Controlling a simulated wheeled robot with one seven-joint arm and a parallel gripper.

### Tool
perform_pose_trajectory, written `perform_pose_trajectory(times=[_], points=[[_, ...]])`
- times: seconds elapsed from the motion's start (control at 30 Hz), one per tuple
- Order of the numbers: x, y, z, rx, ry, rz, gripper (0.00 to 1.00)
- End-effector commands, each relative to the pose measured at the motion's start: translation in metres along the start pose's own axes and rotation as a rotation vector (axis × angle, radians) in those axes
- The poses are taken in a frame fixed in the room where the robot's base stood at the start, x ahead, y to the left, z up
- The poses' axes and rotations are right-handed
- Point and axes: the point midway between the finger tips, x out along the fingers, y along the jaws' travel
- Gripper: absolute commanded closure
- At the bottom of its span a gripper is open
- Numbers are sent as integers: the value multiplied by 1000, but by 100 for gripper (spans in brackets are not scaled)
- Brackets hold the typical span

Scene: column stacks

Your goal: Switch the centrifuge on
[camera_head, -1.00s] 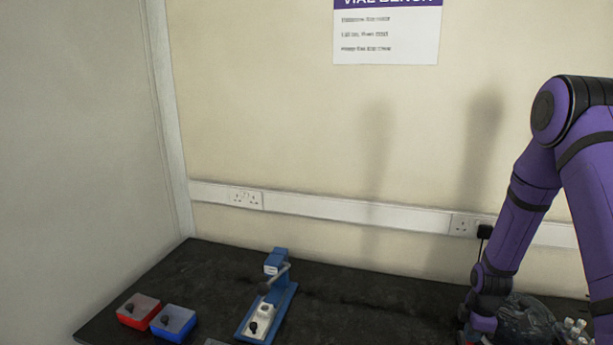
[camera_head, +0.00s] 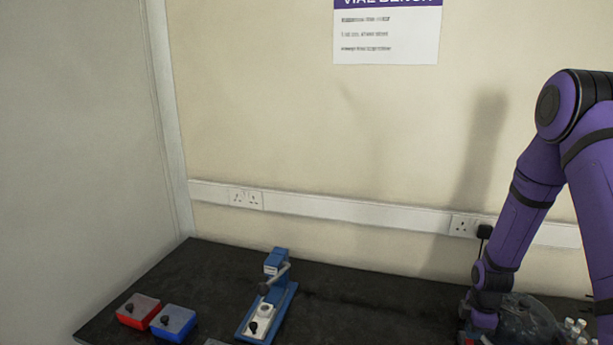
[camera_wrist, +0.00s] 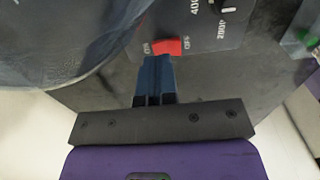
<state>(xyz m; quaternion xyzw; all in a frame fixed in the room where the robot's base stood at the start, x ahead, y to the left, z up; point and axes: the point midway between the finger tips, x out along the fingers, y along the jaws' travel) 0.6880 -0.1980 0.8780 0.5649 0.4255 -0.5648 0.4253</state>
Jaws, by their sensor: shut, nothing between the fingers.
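The centrifuge shows in the wrist view as a dark grey front panel (camera_wrist: 215,25) with a clear domed lid (camera_wrist: 60,35) at the left. A red rocker switch (camera_wrist: 168,47) sits on the panel between the marks ON, at its left, and OFF, at its right. My gripper (camera_wrist: 155,62) is shut and empty, its blue fingertips at the switch's lower left part, on the ON side. I cannot tell whether they touch it. In the head view the centrifuge (camera_head: 532,322) is at the bottom right, partly behind my arm, and the switch is hidden.
A dial with numbers (camera_wrist: 226,9) is on the panel close to the switch. Several vials (camera_head: 574,328) stand right of the centrifuge. A blue press-like device (camera_head: 272,290), a red box (camera_head: 138,312) and a blue box (camera_head: 173,325) stand farther left. The bench between is clear.

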Motion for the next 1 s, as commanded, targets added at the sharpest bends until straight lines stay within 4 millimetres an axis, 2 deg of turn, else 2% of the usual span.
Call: perform_pose_trajectory(times=[0.4, 0.87, 1.0], points=[[-28, 0, 0, 0, 0, 1, 100], [-35, 0, 0, 4, -1, 2, 100], [-58, 2, -4, 44, -4, 22, 100]])
